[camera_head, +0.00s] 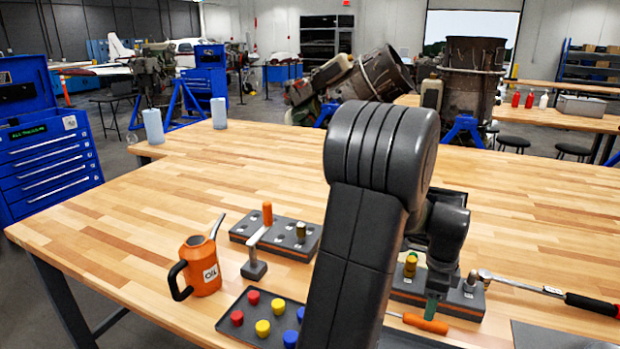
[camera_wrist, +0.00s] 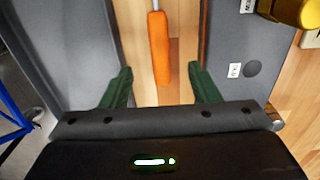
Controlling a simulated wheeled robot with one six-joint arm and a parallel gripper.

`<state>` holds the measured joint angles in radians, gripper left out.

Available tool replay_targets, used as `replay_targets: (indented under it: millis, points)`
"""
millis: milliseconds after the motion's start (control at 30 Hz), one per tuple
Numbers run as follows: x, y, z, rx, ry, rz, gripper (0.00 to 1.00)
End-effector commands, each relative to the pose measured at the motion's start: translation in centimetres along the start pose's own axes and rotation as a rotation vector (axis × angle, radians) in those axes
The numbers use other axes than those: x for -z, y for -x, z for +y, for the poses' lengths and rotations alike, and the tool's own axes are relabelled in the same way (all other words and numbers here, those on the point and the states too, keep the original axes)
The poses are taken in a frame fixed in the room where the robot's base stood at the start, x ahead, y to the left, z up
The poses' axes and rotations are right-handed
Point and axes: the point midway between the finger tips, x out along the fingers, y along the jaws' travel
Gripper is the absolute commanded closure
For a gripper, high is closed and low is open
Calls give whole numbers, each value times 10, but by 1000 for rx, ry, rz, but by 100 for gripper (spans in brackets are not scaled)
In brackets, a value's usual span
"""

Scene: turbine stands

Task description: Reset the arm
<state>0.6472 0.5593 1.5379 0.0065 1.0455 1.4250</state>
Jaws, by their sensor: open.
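My gripper (camera_wrist: 162,90) is open in the wrist view, its two green fingers wide apart with nothing held between them. An orange-handled tool (camera_wrist: 159,48) lies on the wooden table just beyond the fingertips, lined up with the gap. It also shows in the head view (camera_head: 426,323), close to a green finger of my gripper (camera_head: 432,306). My dark arm reaches down across the middle of the head view and hides part of the table. I cannot tell the exact height of the fingers above the tool.
A grey block (camera_head: 473,301) with a brass-coloured peg stands beside my gripper. A wrench (camera_head: 540,290) lies to its right. On the left are an orange oil can (camera_head: 203,268), another peg block (camera_head: 312,243) and a dark tray (camera_head: 229,322) with coloured pieces.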

Motion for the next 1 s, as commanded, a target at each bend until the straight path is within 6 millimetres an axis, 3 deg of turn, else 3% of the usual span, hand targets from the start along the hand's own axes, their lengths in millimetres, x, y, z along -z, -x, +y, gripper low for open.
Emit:
replay_targets:
  millis: [100, 400, 1000]
  points:
    - [0, -19, 0, -1, 0, 0, 45]
    - [0, -52, 0, 0, 0, 0, 45]
    - [0, -48, 0, 0, 0, 0, 45]
